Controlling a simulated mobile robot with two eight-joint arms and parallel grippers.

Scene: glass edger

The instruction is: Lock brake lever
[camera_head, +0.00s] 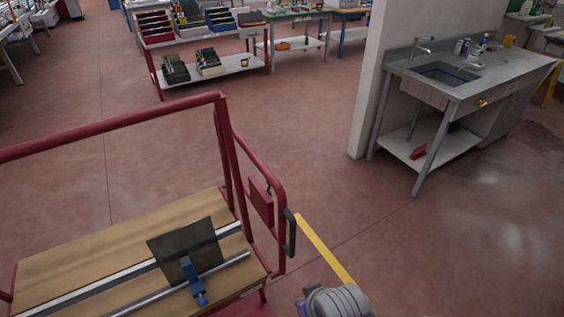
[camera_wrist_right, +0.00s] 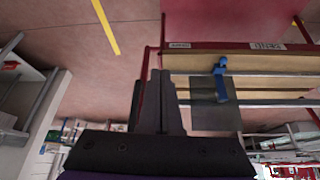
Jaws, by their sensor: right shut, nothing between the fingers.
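A red-framed cart (camera_head: 226,150) with a wooden deck stands at the lower left of the head view. A black, lever-like handle (camera_head: 290,232) sits upright on the outer side of its right end, beside a red box (camera_head: 261,200); I cannot tell for sure that it is the brake lever. My right arm shows at the bottom of the head view, to the right of and nearer than the handle. In the wrist view my right gripper (camera_wrist_right: 160,76) is shut and empty, with the cart's red frame just beyond the fingers. My left gripper is out of view.
On the deck, a blue clamp (camera_head: 191,278) stands against a dark plate (camera_head: 186,248) by metal rails. A yellow floor line (camera_head: 325,249) runs right of the cart. A sink bench (camera_head: 450,85) and a wall stand at the right. The floor between is clear.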

